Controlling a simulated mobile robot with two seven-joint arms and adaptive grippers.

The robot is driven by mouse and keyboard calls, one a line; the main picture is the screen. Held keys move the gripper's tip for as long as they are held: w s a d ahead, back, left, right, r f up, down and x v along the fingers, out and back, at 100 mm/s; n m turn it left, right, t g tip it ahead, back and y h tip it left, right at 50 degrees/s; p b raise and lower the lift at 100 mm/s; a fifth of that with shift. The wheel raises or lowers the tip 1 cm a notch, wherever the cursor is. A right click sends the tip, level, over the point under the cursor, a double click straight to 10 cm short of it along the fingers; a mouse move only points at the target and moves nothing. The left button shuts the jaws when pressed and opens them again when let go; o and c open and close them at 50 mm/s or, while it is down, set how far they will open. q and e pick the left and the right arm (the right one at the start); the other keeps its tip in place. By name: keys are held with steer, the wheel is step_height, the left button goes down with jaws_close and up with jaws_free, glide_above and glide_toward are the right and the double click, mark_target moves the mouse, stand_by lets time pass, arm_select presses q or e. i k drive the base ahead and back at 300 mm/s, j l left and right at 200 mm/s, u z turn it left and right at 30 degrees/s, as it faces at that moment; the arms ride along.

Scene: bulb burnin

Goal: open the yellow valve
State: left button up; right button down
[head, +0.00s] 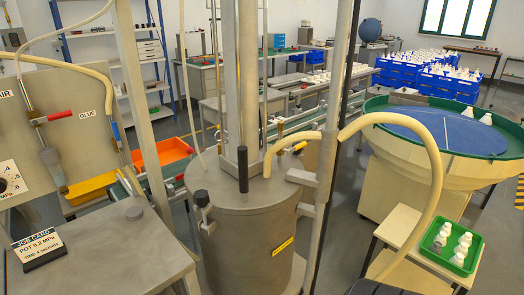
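A small yellow valve handle (299,147) shows at the end of the beige hoses, above the lid of the large grey metal pot (235,230). It slants up to the right. The valve's body is partly hidden by the hoses, and I cannot tell whether it is open or shut. Neither of my grippers is in the head view.
A beige hose (437,175) arches across the right of the pot, beside metal posts. A job card (39,249) stands on the left bench (110,250). A green-rimmed bowl (460,150) and a green tray (450,248) with white bulbs are at the right.

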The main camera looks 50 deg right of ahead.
mark_target(303, 143)
steer(key=z, duration=1.8)
steer(key=i+l, duration=0.2)
steer(key=l, duration=0.15)
steer(key=i+l+u, duration=0.1)
steer(key=l, duration=0.25)
steer(key=i+l, duration=0.25)
steer(key=l, duration=0.15)
steer(key=i+l+u, duration=0.15)
steer(key=l, duration=0.2)
steer(key=i+l, duration=0.15)
steer(key=l, duration=0.25)
steer(key=i+l+u, duration=0.1)
steer(key=l, duration=0.25)
steer(key=i+l, duration=0.2)
steer(key=l, duration=0.2)
